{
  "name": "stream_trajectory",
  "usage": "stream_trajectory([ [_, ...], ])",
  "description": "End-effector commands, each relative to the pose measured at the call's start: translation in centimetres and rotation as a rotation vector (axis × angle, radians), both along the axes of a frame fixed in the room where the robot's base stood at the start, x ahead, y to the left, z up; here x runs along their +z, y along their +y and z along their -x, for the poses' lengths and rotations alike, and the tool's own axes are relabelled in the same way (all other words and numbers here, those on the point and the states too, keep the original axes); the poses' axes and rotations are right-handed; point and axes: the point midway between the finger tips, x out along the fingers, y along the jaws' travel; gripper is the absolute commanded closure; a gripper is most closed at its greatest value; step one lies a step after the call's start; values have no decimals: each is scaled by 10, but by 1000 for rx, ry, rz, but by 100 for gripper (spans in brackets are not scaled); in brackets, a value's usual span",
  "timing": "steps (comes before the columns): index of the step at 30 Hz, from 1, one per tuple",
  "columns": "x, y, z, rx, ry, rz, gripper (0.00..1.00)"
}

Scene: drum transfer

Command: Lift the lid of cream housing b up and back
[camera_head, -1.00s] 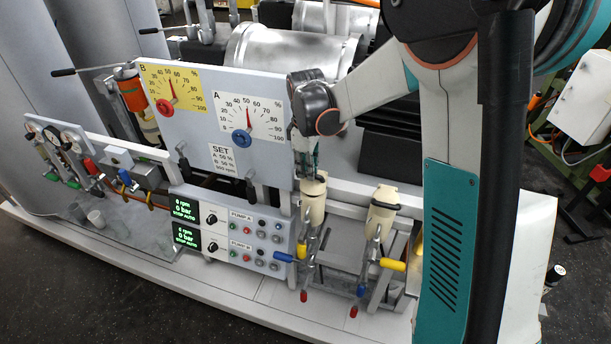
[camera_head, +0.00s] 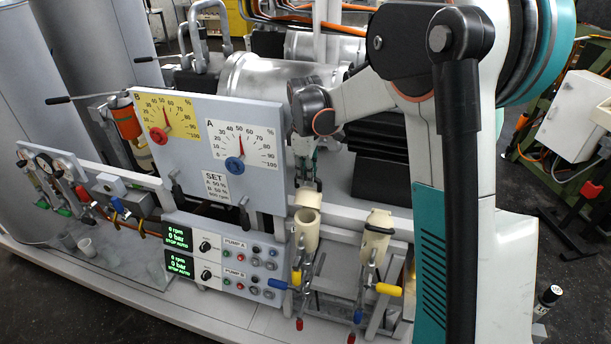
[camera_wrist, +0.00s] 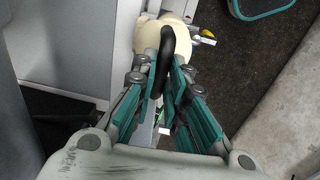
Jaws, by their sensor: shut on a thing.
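Two cream housings stand side by side in the head view, a left one (camera_head: 306,232) and a right one (camera_head: 376,243). No letter shows on either. My gripper (camera_head: 307,178) is above the left housing. In the wrist view, my gripper (camera_wrist: 168,84) is shut on a black handle (camera_wrist: 168,50) over a rounded cream part (camera_wrist: 150,38). In the head view the cream lid (camera_head: 308,194) is raised at the back of the left housing, which shows an open mouth. My fingers hide part of the lid's handle.
A grey panel with a yellow dial (camera_head: 166,117) and a white dial (camera_head: 240,145) stands left of my gripper. A pump control box (camera_head: 225,258) is below it. Levers with a blue grip (camera_head: 272,283) and a yellow grip (camera_head: 389,290) stick out near the housings.

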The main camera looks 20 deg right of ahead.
Motion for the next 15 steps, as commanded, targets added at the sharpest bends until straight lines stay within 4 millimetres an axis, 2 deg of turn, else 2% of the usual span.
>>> stream_trajectory([
  [6,-2,-1,0,-2,0,1,100],
  [7,-2,-1,0,-2,0,1,83],
  [9,-1,-1,0,-2,1,1,67],
  [15,0,0,1,-1,1,0,67],
])
